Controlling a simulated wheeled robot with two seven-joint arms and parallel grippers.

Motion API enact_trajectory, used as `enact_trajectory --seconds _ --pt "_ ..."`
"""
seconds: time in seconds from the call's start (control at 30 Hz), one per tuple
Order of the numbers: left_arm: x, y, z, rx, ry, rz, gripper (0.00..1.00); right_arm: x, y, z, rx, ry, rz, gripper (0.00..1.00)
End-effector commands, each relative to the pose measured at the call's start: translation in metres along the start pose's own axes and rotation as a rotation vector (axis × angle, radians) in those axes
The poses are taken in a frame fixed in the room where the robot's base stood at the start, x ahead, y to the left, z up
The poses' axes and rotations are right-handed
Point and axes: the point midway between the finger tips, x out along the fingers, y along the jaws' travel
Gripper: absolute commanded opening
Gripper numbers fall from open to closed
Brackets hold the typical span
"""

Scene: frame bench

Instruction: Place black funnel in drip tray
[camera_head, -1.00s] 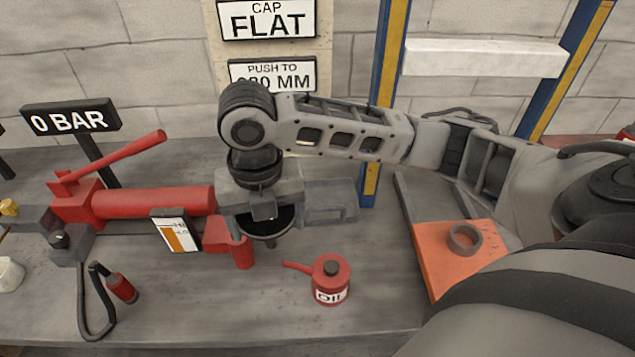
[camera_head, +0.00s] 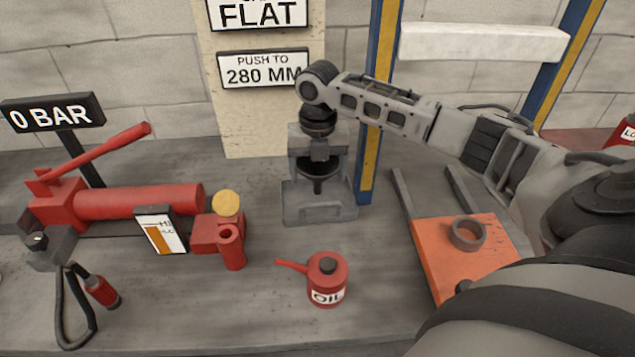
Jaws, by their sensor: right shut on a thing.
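The black funnel (camera_head: 317,185) is in my right gripper (camera_head: 319,163), which is shut on it. The funnel is upright, its spout pointing down over the grey drip tray (camera_head: 325,215). The tray stands on the bench near the foot of the blue and yellow post. The funnel overlaps the tray in the picture; whether its spout touches the tray floor I cannot tell. The gripper hides part of the funnel's rim and the tray's back. My left gripper is not in view.
A red pump (camera_head: 140,200) with a lever and a round yellow-tan cap (camera_head: 226,203) stands to the left. A red oil can (camera_head: 327,280) stands in front of the tray. An orange plate (camera_head: 440,258) with a grey ring (camera_head: 467,234) lies to the right.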

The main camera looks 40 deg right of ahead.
Motion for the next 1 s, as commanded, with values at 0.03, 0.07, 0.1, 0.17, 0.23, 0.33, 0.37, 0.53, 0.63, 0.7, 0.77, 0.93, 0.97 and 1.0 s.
enact_trajectory --seconds 0.03,0.07,0.1,0.17,0.23,0.33,0.37,0.53,0.63,0.7,0.77,0.93,0.97,1.0 --pt "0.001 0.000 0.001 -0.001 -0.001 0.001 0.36 0.008 0.000 0.006 0.002 0.000 -0.001 0.56" --pt "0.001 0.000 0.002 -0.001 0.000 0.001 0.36 0.011 0.000 0.009 0.002 0.000 -0.001 0.56" --pt "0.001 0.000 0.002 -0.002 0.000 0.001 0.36 0.014 0.000 0.012 0.002 -0.001 0.000 0.56" --pt "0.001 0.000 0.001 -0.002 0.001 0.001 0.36 0.017 0.000 0.015 0.000 -0.002 0.001 0.56" --pt "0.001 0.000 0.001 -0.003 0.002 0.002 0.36 0.019 0.000 0.017 0.000 -0.001 0.001 0.56" --pt "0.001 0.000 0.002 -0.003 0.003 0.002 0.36 0.027 -0.001 0.022 0.001 -0.001 0.000 0.56" --pt "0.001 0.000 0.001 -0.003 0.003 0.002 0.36 0.031 -0.001 0.021 -0.001 0.000 -0.001 0.56" --pt "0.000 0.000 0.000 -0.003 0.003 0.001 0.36 0.054 -0.001 0.021 0.000 -0.001 -0.002 0.56" --pt "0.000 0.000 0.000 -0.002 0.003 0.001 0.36 0.055 -0.001 0.021 0.000 -0.003 -0.001 0.56" --pt "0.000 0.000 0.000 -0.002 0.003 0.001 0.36 0.055 -0.001 0.021 0.000 -0.003 0.000 0.56" --pt "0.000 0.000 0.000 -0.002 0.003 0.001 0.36 0.055 -0.001 0.021 0.000 -0.003 0.000 0.56" --pt "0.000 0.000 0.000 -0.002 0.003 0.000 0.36 0.058 -0.001 0.021 0.000 -0.002 -0.001 0.86" --pt "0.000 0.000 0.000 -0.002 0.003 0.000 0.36 0.058 -0.001 0.021 -0.001 -0.002 -0.001 0.95" --pt "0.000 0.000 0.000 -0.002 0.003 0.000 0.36 0.058 -0.001 0.021 -0.001 -0.002 -0.001 1.00"
